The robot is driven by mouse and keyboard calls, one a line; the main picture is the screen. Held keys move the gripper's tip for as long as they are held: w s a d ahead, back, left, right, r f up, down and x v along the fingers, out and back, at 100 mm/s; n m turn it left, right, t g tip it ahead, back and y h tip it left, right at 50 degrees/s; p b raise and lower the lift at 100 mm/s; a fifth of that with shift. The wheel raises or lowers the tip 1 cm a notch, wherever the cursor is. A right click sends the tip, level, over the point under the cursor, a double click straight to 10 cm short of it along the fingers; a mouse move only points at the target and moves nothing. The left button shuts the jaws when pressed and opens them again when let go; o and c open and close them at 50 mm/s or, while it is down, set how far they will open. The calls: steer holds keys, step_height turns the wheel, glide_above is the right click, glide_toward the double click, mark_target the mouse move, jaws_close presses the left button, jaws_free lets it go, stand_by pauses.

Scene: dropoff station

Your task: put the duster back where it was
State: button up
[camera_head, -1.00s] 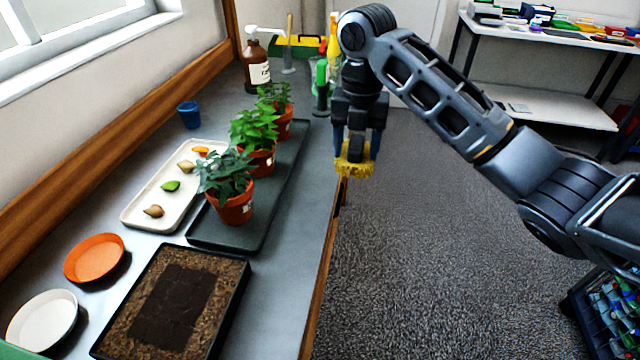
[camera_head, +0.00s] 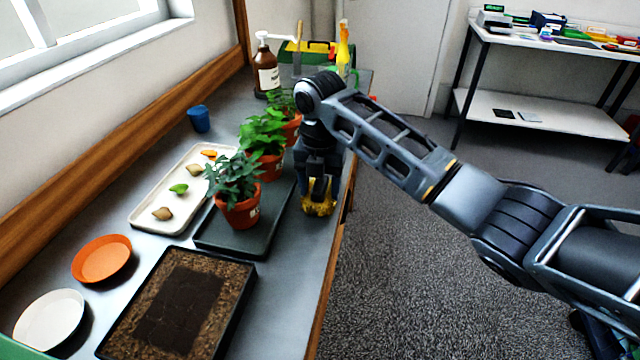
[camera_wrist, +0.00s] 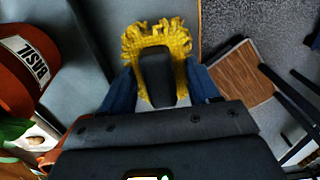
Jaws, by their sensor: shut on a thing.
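The duster has a yellow fringed head (camera_head: 319,204) and a dark grip. My gripper (camera_head: 318,172) is shut on it and holds it over the right strip of the bench, beside the dark plant tray (camera_head: 225,236). In the wrist view the duster's yellow fringe (camera_wrist: 158,45) spreads beyond the dark grip, which sits between my gripper's two blue fingers (camera_wrist: 155,85). I cannot tell whether the fringe touches the bench top.
Potted plants (camera_head: 240,205) stand on the dark tray close to the left of my gripper. A soil tray (camera_head: 240,300) lies at the front. A brown bottle (camera_head: 267,72) and yellow spray bottle (camera_head: 343,50) stand at the back. The bench's right edge (camera_head: 330,265) is near.

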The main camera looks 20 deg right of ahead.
mark_target(320, 183)
steer(key=shift+f, duration=0.1)
steer(key=o, duration=1)
step_height(320, 183, up, 12)
steer(key=shift+r, duration=0.15)
stand_by(0.4)
